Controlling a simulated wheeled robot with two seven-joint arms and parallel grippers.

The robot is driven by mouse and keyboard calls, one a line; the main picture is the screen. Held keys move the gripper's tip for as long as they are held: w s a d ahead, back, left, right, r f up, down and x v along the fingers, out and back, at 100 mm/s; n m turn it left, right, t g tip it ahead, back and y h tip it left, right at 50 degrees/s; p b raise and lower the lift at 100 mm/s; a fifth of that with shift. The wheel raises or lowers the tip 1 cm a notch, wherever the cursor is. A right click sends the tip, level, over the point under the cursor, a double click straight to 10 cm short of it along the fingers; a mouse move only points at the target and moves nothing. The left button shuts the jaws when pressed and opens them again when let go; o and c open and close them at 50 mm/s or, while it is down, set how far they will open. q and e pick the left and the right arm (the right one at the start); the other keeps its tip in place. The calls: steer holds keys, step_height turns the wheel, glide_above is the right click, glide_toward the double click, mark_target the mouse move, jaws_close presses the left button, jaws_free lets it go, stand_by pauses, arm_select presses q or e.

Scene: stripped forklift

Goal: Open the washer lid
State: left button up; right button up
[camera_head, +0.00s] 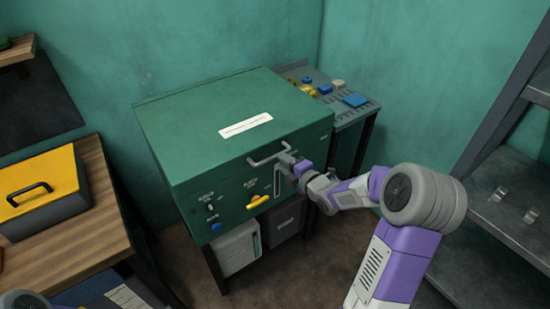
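The washer is a green box-shaped machine (185,185) on a dark stand in the middle. Its flat green lid (200,105) lies shut on top and carries a white label (245,125). A grey bar handle (262,160) sticks out at the lid's front edge. My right gripper (286,162) is at the right end of this handle, in front of the washer. It appears to touch or nearly touch the bar. Its fingers are too small and overlapped to tell if they are closed on it. My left gripper is not in view.
The washer's front has a yellow handle (260,201) and knobs. A grey side table (345,117) with yellow and blue parts stands behind right. A wooden bench (100,220) with a yellow case (45,170) is left. A grey shelf (500,225) is right. Bins sit below the washer.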

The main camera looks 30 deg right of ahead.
steer(key=x, duration=0.5)
steer(key=shift+w+f, duration=0.15)
steer(key=shift+w, duration=0.2)
jaws_close()
